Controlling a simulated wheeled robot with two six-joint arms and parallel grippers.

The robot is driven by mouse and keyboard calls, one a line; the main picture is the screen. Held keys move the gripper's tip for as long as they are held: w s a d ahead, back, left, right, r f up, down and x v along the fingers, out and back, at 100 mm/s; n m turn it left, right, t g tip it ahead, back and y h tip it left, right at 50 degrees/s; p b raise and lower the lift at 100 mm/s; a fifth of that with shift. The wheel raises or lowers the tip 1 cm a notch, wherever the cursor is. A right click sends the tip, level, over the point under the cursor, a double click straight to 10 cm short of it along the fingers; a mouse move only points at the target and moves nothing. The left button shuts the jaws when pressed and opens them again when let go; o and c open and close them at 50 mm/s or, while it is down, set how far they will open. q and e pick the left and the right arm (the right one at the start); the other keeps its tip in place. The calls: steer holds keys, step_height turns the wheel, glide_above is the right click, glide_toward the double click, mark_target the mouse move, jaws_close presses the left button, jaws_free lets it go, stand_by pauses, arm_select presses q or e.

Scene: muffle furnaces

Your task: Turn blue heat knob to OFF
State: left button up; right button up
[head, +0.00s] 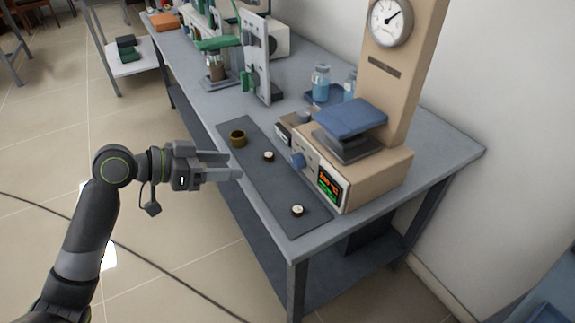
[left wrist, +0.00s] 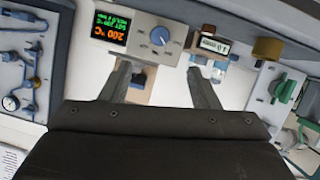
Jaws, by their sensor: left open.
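The blue heat knob (head: 298,160) is on the front panel of a beige device (head: 378,172), left of its lit display (head: 331,188). In the left wrist view the knob (left wrist: 160,36) shows whole, beside the display (left wrist: 110,28) with orange and green readouts. The knob's pointer setting is too small to read. My left gripper (head: 234,165) is open and empty, left of the knob and apart from it, near the table's front edge. In the left wrist view the knob lies beyond the gap between the open fingers (left wrist: 158,67). My right gripper is not in view.
A dark mat (head: 248,172) on the table (head: 440,158) holds a brass-coloured cup (head: 238,138) and two small round pieces (head: 268,155) (head: 297,210). A blue pad (head: 350,117) sits on the device. Bottles (head: 320,80) and green-handled equipment (head: 255,70) stand farther back.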

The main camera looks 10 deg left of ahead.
mark_target(293, 164)
arm_select(q)
steer(key=b+x, duration=0.1)
steer(key=x, duration=1.4)
steer(key=shift+w+d+f, duration=0.1)
steer(key=shift+w+d, duration=0.05)
steer(key=shift+d, duration=0.05)
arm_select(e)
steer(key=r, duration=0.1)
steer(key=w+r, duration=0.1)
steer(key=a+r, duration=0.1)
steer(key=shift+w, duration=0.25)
arm_select(q)
steer(key=c, duration=1)
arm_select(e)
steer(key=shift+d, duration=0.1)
